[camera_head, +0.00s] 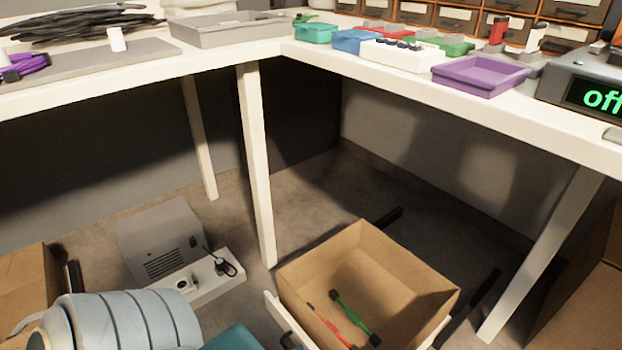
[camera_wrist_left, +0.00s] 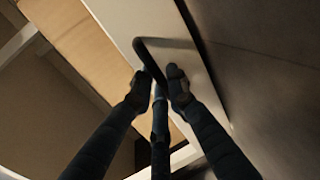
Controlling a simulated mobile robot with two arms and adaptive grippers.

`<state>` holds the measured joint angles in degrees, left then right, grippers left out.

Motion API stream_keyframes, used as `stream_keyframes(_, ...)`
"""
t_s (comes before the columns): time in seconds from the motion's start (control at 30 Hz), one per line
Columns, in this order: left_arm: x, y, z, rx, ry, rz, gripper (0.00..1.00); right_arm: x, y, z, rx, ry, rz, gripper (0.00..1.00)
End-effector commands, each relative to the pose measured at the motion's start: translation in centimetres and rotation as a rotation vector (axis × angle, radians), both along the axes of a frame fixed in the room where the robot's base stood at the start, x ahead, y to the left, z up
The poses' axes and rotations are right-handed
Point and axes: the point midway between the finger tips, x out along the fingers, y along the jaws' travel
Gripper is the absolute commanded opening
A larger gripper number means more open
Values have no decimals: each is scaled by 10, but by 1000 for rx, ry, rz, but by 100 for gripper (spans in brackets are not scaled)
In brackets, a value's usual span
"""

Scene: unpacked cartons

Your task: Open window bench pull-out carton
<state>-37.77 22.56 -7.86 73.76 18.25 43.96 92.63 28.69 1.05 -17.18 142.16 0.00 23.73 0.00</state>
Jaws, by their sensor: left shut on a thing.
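The pull-out carton (camera_head: 415,278) is a brown open-top box low under the white bench. It is out past the ends of black rails, and red and green tools lie inside it. Its white front panel (camera_head: 275,308) shows at the lower left, with a dark handle (camera_head: 288,341) cut by the picture edge. In the left wrist view the black bar handle (camera_wrist_left: 170,43) stands on the white panel. My left gripper (camera_wrist_left: 160,80) is shut on this handle. In the head view only my left arm shows, with the gripper out of frame. My right gripper is not in view.
White bench legs (camera_head: 257,165) and (camera_head: 540,260) stand behind and right of the carton. A grey device (camera_head: 165,245) sits on the floor to the left. Other cartons (camera_head: 590,290) are at the right and left edges. Purple tray (camera_head: 480,75) and bins fill the benchtop.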

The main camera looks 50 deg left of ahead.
Motion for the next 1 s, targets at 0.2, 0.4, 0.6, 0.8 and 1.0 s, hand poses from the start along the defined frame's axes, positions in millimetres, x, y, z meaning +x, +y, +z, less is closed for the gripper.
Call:
stream_keyframes(0.2,-15,4,-2,2,6,4,0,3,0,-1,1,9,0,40)
stream_keyframes(0.4,-17,4,-2,2,6,4,0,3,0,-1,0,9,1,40)
stream_keyframes(0.6,-17,4,-2,3,7,5,0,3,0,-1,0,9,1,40)
stream_keyframes(0.8,-16,3,-2,1,5,3,32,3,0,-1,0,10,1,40)
stream_keyframes(1.0,-17,2,-1,0,3,1,32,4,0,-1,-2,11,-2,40)
